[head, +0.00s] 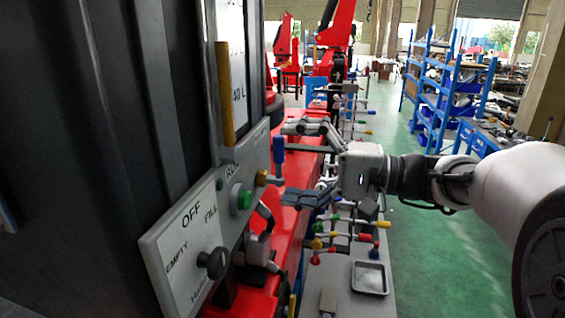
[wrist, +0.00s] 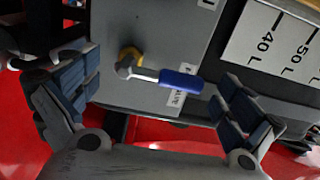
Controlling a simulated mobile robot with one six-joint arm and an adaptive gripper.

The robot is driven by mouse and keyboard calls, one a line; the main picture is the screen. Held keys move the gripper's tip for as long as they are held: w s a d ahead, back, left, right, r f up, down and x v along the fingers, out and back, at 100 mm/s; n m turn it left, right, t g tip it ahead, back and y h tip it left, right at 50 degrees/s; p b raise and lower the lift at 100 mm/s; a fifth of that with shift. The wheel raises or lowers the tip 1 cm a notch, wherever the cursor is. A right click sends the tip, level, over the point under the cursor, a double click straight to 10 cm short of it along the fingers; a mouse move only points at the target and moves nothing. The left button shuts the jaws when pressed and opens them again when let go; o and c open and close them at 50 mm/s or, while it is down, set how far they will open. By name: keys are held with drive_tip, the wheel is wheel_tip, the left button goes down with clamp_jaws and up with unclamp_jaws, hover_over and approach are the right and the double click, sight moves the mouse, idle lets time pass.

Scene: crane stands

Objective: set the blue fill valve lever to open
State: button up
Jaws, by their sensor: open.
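The blue fill valve lever (head: 279,156) stands upright on the grey control panel in the head view, above a brass fitting (head: 262,177). In the wrist view the blue lever grip (wrist: 181,79) points to the right on a short metal stem from a brass valve (wrist: 128,58). My gripper (head: 302,163) is open beside the lever, to its right in the head view. In the wrist view the lever lies across the gap of my gripper (wrist: 152,92), nearer the right finger. I see no clear contact with either finger.
The panel (head: 158,252) also carries a green button (head: 241,197) and a black rotary knob (head: 212,263) on an OFF, FILL, EMPTY dial. A brown-yellow vertical bar (head: 225,93) is above. A grey bench with coloured-handled levers (head: 367,238) and a metal tray (head: 370,278) lies below right.

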drive_tip(key=s+d, duration=0.2)
drive_tip(key=d, duration=0.8)
drive_tip(key=shift+d, duration=0.4)
drive_tip(key=shift+s+a, duration=0.1)
drive_tip(key=s+a+f+g+h, duration=0.1)
drive_tip(key=s+a+f+h, duration=0.25)
drive_tip(key=s+f, duration=0.25)
drive_tip(key=s+a+f+g+h, duration=0.1)
drive_tip(key=s+a+f+h, duration=0.25)
drive_tip(key=s+f, duration=0.3)
drive_tip(key=s+d+f+n+t+h+b, duration=0.1)
drive_tip(key=s+d+f+n+t+h, duration=0.1)
drive_tip(key=s+d+f+h, duration=0.7)
drive_tip(key=d+t+h, duration=0.1)
drive_tip(key=d, duration=0.1)
drive_tip(key=shift+s+d+f+h, duration=0.25)
drive_tip(key=shift+d+f+h, duration=0.05)
drive_tip(key=shift+f, duration=0.1)
